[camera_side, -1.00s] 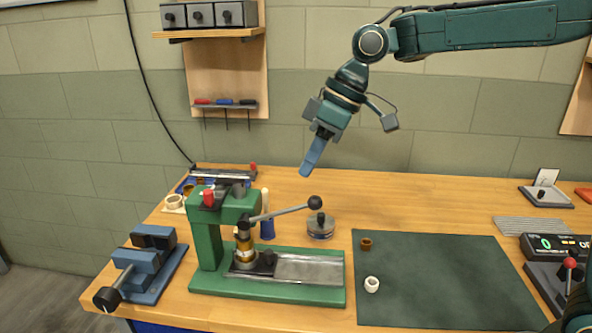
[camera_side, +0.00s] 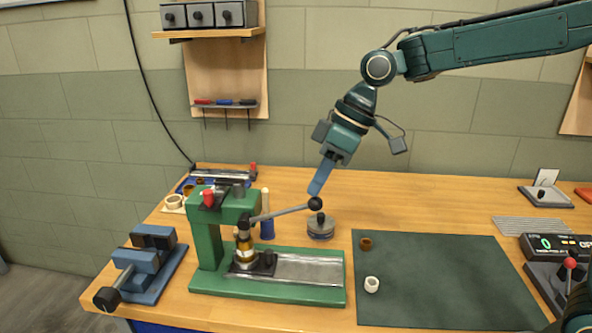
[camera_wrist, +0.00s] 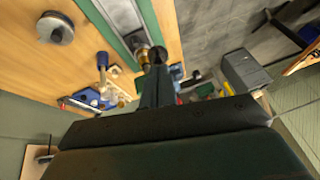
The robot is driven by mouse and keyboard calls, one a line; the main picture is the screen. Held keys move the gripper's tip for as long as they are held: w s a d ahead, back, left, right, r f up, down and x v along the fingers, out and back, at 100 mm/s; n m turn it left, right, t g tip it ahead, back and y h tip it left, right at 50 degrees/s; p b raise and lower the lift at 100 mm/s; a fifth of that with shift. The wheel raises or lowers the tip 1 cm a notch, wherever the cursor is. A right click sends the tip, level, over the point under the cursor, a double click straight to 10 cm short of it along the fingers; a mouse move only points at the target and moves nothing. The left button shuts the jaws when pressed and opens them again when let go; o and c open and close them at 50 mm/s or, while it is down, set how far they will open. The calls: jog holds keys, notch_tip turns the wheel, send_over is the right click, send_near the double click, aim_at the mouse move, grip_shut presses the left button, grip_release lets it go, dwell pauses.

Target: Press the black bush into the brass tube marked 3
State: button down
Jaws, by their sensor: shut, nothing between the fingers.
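My gripper (camera_side: 317,190) is shut and empty, pointing down with its blue fingertips just above or touching the black ball knob (camera_side: 315,203) of the press lever; I cannot tell which. In the wrist view the fingers (camera_wrist: 157,62) reach toward the green press. The green arbor press (camera_side: 208,245) has its lever raised slightly to the right. A brass tube (camera_side: 244,256) stands upright under the ram; it also shows in the wrist view (camera_wrist: 143,59). Its mark cannot be read. No black bush can be made out clearly; the tube's top is hidden by the ram.
A round tin with a black knob (camera_side: 320,228) stands behind the press bed. The dark green mat (camera_side: 440,285) holds a brown bush (camera_side: 365,243) and a white bush (camera_side: 371,284). A blue vise (camera_side: 143,270) is left, and a blue-handled tool (camera_side: 267,228) stands behind the press.

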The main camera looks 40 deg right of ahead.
jog(key=shift+s+d+f, duration=0.2)
jog(key=shift+f, duration=0.3)
jog(key=shift+s+d+f, duration=0.2)
jog(key=shift+f, duration=0.25)
jog(key=shift+r, duration=0.1)
jog(key=w+v, duration=0.1)
jog(key=v, duration=1.2)
jog(key=shift+a+r, duration=0.25)
jog(key=shift+r, duration=0.1)
jog(key=shift+w, duration=0.15)
